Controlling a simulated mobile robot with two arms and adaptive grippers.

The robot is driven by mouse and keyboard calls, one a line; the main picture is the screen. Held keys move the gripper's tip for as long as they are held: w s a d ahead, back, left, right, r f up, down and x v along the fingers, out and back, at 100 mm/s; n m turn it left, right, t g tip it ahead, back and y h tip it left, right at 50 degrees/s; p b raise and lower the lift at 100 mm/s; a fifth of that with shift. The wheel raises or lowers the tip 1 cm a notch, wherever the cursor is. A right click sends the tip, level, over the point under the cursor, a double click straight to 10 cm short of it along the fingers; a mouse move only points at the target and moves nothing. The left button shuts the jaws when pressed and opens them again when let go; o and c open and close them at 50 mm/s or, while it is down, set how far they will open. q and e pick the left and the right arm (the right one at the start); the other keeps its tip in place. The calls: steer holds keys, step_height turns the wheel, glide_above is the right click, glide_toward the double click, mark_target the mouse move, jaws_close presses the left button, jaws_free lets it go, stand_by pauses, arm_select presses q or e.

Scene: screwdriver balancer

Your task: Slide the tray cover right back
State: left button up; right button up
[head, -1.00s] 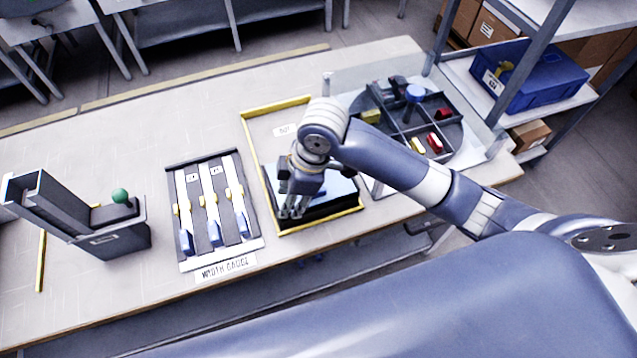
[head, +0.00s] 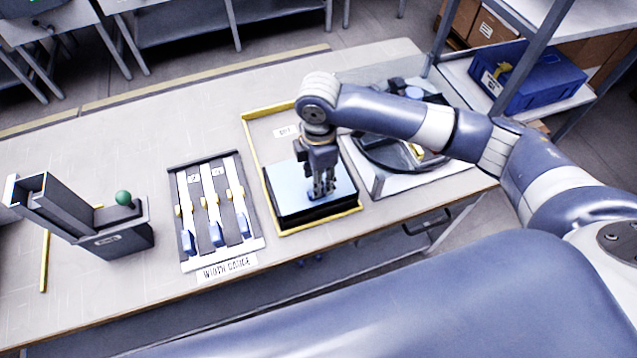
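My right gripper (head: 321,190) points down over a light blue plate on a black base (head: 287,183), inside a yellow-edged area of the table. Its fingertips are close together at the plate; contact and opening are unclear at this size. A round, dark divided tray (head: 385,160) stands to the right on a light, clear-walled stand (head: 372,184). My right arm hides much of the tray and its contents. I cannot make out which part is the tray cover. My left gripper is not in view.
A width gauge (head: 235,165) with several sliders lies left of the yellow-edged area. A dark chute-like stand (head: 120,240) with a green ball (head: 123,197) stands further left. A blue bin (head: 540,75) sits on the right shelf. The back left table is clear.

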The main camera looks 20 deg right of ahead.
steer(key=shift+f+p, duration=0.3)
steer(key=shift+f, duration=1.95)
steer(key=shift+c, duration=0.6)
jaws_close()
